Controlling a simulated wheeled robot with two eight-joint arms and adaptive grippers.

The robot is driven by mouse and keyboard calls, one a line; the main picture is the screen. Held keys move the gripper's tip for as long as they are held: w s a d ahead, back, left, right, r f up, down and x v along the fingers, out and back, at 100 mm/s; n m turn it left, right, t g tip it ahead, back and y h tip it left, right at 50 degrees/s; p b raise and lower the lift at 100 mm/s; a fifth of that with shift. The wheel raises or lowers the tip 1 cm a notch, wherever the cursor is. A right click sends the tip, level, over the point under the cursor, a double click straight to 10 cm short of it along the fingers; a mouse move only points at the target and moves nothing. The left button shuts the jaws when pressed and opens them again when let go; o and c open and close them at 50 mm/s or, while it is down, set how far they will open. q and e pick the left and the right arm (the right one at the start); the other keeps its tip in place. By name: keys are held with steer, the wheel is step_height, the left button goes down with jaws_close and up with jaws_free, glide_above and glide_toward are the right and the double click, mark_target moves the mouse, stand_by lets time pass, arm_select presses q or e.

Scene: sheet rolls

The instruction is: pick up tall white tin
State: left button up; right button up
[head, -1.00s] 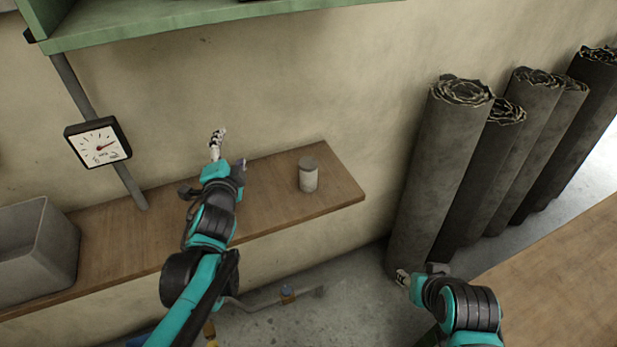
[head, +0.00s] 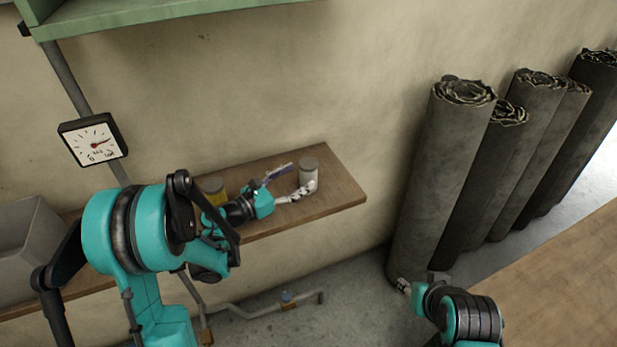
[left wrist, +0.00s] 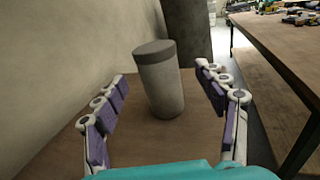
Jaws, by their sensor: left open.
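The tall white tin (head: 309,172), pale with a grey-brown lid, stands upright on the wooden shelf near its right end. In the left wrist view the tin (left wrist: 161,82) stands between and just ahead of my spread fingers. My left gripper (head: 295,178) is open and reaches along the shelf from the left, its fingertips close to the tin; it also shows in the left wrist view (left wrist: 160,90). I cannot tell whether a finger touches the tin. My right gripper (head: 403,286) is low beside the rolls, too small to tell its opening.
A yellow tin (head: 213,190) stands on the shelf (head: 338,190) behind my left arm. A grey bin (head: 25,240) is at the far left. Tall dark sheet rolls (head: 440,180) stand to the right. A green shelf (head: 160,18) hangs above, and a gauge (head: 93,140) is on the wall.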

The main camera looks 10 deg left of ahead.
mark_target(301, 175)
arm_select(q)
steer(key=b+x, duration=0.1)
steer(key=x, duration=0.3)
steer(key=shift+w+d+f, duration=0.1)
steer(key=shift+w+d, duration=0.05)
steer(key=shift+w, duration=0.15)
steer(key=shift+c, duration=0.2)
steer(key=c, duration=1.5)
